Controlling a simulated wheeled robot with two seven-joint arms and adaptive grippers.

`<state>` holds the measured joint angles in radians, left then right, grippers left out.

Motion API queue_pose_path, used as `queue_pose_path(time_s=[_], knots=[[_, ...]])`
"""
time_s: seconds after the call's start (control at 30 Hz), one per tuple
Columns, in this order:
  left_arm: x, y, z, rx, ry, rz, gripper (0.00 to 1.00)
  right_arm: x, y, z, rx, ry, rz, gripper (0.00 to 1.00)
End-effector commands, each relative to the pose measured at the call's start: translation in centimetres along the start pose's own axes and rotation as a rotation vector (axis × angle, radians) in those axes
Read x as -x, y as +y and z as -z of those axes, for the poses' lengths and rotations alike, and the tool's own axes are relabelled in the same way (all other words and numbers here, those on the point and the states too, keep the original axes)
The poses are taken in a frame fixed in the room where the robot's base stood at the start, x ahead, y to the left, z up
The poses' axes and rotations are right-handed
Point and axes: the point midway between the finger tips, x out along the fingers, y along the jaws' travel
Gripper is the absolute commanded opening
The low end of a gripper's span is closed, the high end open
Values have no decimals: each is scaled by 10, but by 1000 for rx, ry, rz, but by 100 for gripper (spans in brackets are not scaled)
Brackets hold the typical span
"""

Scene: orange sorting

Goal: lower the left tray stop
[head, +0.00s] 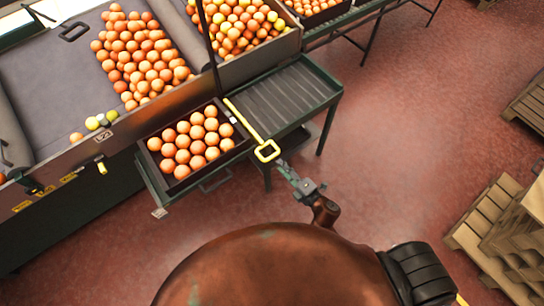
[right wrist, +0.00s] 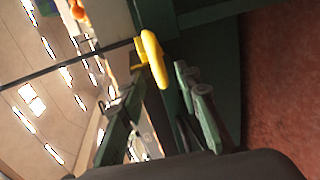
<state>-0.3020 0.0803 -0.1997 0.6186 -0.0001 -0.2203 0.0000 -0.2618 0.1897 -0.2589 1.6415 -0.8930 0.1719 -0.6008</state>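A yellow bar with a squared loop at its end (head: 267,151) lies along the right side of the black crate of oranges (head: 222,160); I take it for the tray stop, but cannot tell whether it is the left one. My right gripper (head: 282,164) is just below and right of the loop. In the right wrist view the yellow loop (right wrist: 152,58) shows edge-on at the tips of my right gripper (right wrist: 161,82). The fingers are apart, with a gap between them; contact with the loop is unclear. My left gripper is not in view.
A green ribbed shelf (head: 285,98) right of the crate is empty. Piled oranges (head: 140,60) lie on the sorting table behind. A small yellow lever (head: 101,166) hangs on the table's front at left. Wooden pallets (head: 490,225) stand at right; red floor between is clear.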

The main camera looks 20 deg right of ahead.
Motion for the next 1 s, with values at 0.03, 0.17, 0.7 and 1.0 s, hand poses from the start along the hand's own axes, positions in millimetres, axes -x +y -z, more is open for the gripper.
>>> queue_pose_path(time_s=[0.03,0.17,0.7,1.0], knots=[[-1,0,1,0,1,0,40,-4,3,1,9,3,-6,30],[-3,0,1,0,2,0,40,-22,4,1,9,4,-8,30],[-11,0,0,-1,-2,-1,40,-76,3,1,5,1,-4,30],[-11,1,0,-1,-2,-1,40,-76,3,0,4,1,-4,23]])
